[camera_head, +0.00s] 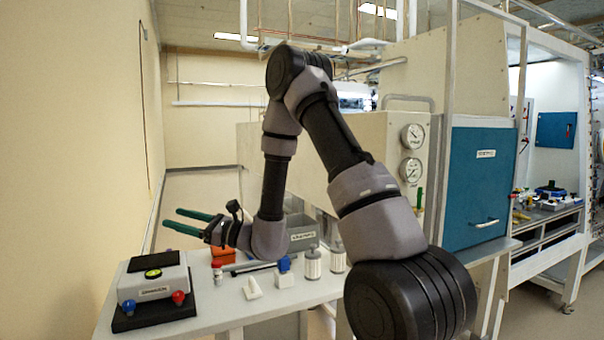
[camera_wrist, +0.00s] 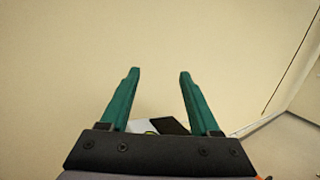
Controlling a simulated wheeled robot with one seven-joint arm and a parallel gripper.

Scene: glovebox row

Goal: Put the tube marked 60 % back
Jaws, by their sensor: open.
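My gripper (camera_head: 174,218) is open and empty, held above the left part of the bench and pointing left toward the wall. In the wrist view its two green fingers (camera_wrist: 160,73) stand apart with only bare wall between the tips. I cannot make out a tube marked 60 % in either view. My arm hides part of the bench.
A grey-white box instrument (camera_head: 154,285) with red and blue knobs sits on a black base at the bench's left. An orange block (camera_head: 222,256), a grey bin (camera_head: 302,232) and white canisters (camera_head: 312,264) stand farther right.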

